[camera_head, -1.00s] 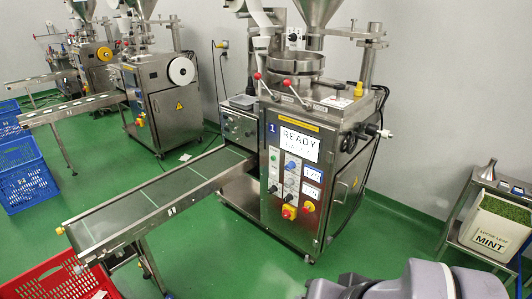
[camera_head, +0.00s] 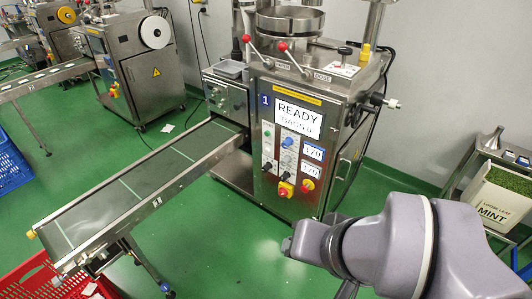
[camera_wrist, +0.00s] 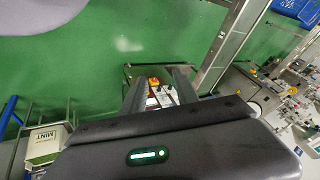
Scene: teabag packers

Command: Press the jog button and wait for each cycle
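Packing machine 1 (camera_head: 345,125) stands in the middle of the head view. Its sign (camera_head: 299,116) reads READY, with a blurred line below. I cannot tell which button is jog. In the wrist view my gripper (camera_wrist: 158,80) has its two fingers apart, with the panel and a red-and-yellow button (camera_wrist: 153,82) beyond and between them. It appears empty and clear of the panel. My arm's grey end shows lower right in the head view.
A conveyor (camera_head: 120,190) runs from the machine to the lower left, above a red crate (camera_head: 40,282). A mint box (camera_head: 495,205) stands on a side stand at right. More machines (camera_head: 140,75) stand behind left. Green floor is open before the panel.

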